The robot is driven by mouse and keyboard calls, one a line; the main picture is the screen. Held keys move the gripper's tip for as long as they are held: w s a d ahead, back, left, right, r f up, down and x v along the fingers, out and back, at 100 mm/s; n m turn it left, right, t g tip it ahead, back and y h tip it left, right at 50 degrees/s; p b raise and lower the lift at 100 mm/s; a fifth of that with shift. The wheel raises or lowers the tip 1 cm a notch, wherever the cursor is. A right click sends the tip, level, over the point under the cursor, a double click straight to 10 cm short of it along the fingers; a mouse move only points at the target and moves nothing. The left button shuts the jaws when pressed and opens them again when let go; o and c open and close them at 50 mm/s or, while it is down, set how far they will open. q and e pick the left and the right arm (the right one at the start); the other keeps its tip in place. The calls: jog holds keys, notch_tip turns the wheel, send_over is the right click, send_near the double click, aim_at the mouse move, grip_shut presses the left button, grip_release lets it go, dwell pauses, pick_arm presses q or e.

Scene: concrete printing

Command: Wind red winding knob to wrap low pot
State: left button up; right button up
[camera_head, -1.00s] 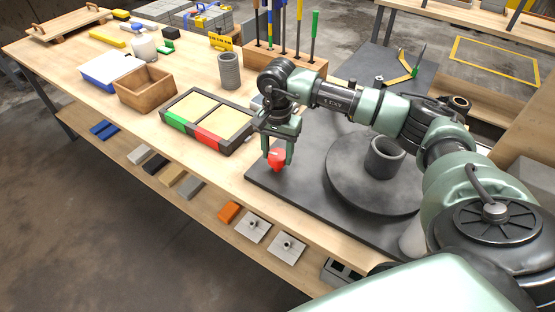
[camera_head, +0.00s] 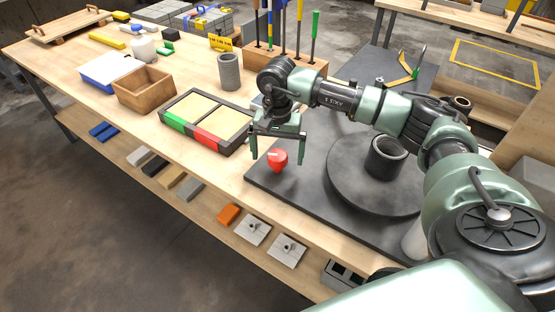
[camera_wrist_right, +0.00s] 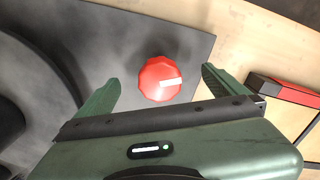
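The red winding knob (camera_head: 277,160) stands at the left front part of a dark base plate (camera_head: 300,205). It also shows in the right wrist view (camera_wrist_right: 160,79), with a white mark pointing right. My right gripper (camera_head: 277,156) is open above the knob, its fingers (camera_wrist_right: 160,85) spread on either side with clear gaps. The low pot (camera_head: 385,158), a short dark grey cylinder, stands on a round dark turntable (camera_head: 345,180) right of the knob. My left gripper is not in view.
A tray with green and red front edges (camera_head: 208,137) lies left of my gripper. A wooden box (camera_head: 145,90), a grey cylinder (camera_head: 229,72) and a tool rack (camera_head: 290,62) stand farther back. Bare table lies left of the base plate.

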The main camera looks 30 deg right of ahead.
jog(key=shift+r+p, duration=1.75)
jog(key=shift+r, duration=1.25)
